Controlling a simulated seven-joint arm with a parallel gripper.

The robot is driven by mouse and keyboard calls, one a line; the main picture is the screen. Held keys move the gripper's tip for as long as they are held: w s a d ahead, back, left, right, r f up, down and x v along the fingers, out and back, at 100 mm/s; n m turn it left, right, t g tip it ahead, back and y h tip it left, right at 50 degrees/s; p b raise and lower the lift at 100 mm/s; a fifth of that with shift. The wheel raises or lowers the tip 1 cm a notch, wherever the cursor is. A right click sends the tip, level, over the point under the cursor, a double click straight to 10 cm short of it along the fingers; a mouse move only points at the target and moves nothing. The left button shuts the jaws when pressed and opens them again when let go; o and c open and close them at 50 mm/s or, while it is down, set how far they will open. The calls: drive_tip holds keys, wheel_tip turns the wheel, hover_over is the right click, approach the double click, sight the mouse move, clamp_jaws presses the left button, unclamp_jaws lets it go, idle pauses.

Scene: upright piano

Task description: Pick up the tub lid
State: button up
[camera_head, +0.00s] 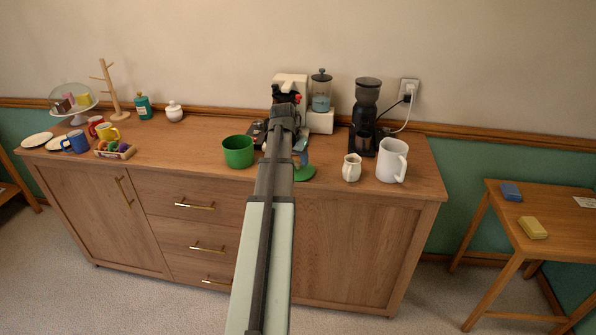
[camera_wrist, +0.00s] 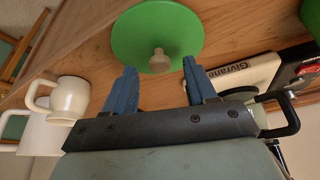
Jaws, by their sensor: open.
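The tub lid is a flat green disc with a pale beige knob. It shows whole in the wrist view (camera_wrist: 150,25), lying on the wooden top. In the head view only its edge (camera_head: 304,175) shows beside my arm. My gripper (camera_wrist: 159,66) is open and empty. Its two blue fingers point at the lid, one to each side of the knob in the picture, and I see no contact with it. The green tub (camera_head: 238,152) stands left of my arm, and part of it shows at the right edge of the wrist view (camera_wrist: 313,18).
A cream jug (camera_head: 351,168) and a white mug (camera_head: 392,161) stand right of the lid. A black grinder (camera_head: 366,112) and a white coffee machine (camera_head: 320,122) stand behind. Coloured mugs, plates and a mug tree fill the left end. Bare wood lies between them and the tub.

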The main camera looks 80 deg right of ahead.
drive_tip(key=shift+x, duration=0.95)
drive_tip(key=shift+r, duration=0.1)
clamp_jaws()
